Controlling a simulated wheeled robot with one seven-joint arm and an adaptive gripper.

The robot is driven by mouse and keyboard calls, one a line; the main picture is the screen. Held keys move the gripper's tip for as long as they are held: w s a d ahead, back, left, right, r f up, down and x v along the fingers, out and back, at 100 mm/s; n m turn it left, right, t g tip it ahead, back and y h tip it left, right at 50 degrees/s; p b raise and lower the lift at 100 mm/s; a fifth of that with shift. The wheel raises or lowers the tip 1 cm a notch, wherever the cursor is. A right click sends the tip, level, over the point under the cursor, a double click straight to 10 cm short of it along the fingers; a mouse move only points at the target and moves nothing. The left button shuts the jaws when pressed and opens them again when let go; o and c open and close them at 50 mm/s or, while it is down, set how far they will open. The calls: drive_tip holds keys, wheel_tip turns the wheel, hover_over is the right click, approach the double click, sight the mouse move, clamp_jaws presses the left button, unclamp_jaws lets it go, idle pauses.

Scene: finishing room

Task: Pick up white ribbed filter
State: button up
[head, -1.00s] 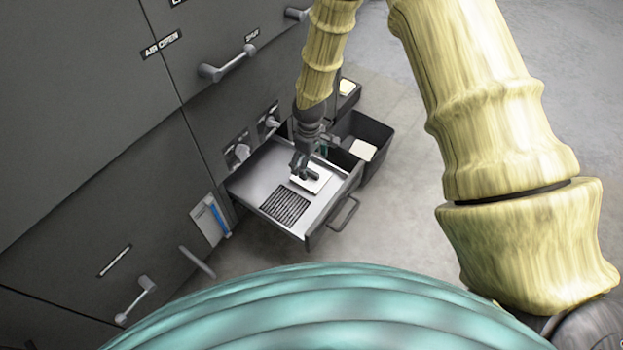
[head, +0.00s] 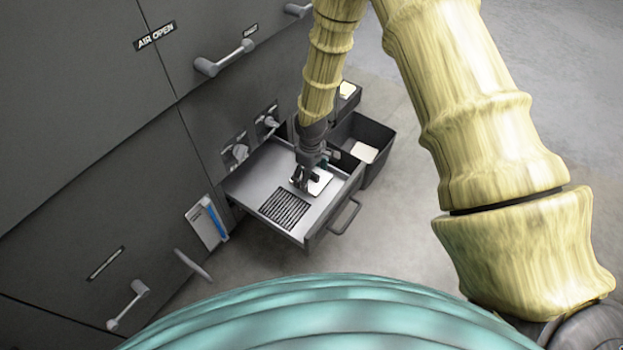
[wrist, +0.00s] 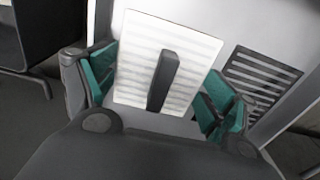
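The white ribbed filter (wrist: 127,79) lies flat in the open drawer and has a dark upright bar-shaped handle (wrist: 162,80) on its middle. In the head view the filter (head: 321,186) is partly hidden by my gripper (head: 306,180), which points down over it. In the wrist view my gripper (wrist: 158,98) is open, with teal pads on either side of the filter and its handle. A gap shows between the pads and the handle. I cannot tell whether the pads touch the filter's edges.
The open drawer (head: 262,172) has a dark slotted grille (head: 284,209) beside the filter and a bar handle (head: 344,216) at its front. A dark bin (head: 375,130) with a pale piece inside stands behind it. The grey cabinet (head: 90,130) rises at left.

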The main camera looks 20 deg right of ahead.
drive_tip(key=c, duration=0.6)
drive_tip(key=shift+c, duration=0.3)
drive_tip(key=shift+s+d, duration=0.1)
